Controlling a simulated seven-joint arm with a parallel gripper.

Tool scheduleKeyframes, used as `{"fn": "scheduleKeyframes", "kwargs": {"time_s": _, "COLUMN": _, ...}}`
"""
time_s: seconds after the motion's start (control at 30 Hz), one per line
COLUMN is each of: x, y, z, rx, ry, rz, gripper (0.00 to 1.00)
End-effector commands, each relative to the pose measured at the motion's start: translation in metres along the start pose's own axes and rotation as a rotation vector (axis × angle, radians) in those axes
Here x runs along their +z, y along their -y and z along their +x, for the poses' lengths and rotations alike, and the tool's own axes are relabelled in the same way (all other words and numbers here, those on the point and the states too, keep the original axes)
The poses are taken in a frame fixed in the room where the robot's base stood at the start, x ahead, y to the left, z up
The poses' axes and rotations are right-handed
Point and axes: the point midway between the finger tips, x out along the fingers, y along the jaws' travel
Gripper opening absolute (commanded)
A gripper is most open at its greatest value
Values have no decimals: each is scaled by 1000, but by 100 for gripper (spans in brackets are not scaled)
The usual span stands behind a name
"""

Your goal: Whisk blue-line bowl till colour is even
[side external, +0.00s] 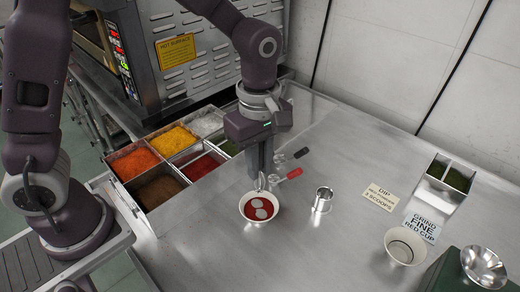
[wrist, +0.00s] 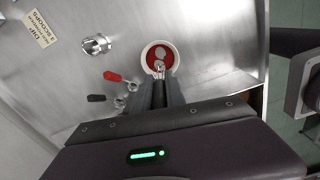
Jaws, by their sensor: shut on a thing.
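A white bowl (side external: 244,212) stands on the steel table below my gripper; the wrist view shows its rim too (wrist: 144,58). It holds deep red contents with pale grey-white patches, so the colour is uneven. I cannot make out a blue line on it. My gripper (side external: 260,174) points down at the bowl's far edge and is shut on a small metal whisk (side external: 261,184). In the wrist view the whisk's wire end (wrist: 158,68) is over or in the red contents; I cannot tell how deep. The fingers hide its handle.
A red-handled tool (side external: 291,174) and a black-handled one (side external: 299,153) lie just right of my gripper. A steel cup (side external: 323,199) stands farther right. Another white bowl (side external: 404,246) with a dark inner line is near signs. Spice bins (side external: 163,186) and an oven (side external: 185,65) lie left and behind.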

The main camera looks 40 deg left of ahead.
Motion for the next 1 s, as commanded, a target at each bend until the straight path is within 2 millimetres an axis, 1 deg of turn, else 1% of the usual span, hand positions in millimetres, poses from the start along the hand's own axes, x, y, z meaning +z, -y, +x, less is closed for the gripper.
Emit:
{"fn": "scheduleKeyframes", "kwargs": {"time_s": 0.03, "x": 0, "y": 1, "z": 6, "rx": -4, "ry": -1, "rz": -1, "gripper": 0}}
{"fn": "scheduleKeyframes", "kwargs": {"time_s": 0.6, "x": 0, "y": 0, "z": 71, "rx": -3, "ry": 0, "rz": 1, "gripper": 0}}
{"fn": "scheduleKeyframes", "kwargs": {"time_s": 0.8, "x": 0, "y": 0, "z": 83, "rx": -2, "ry": 0, "rz": -1, "gripper": 0}}
{"fn": "scheduleKeyframes", "kwargs": {"time_s": 1.0, "x": 0, "y": 0, "z": 86, "rx": 0, "ry": 0, "rz": -1, "gripper": 0}}
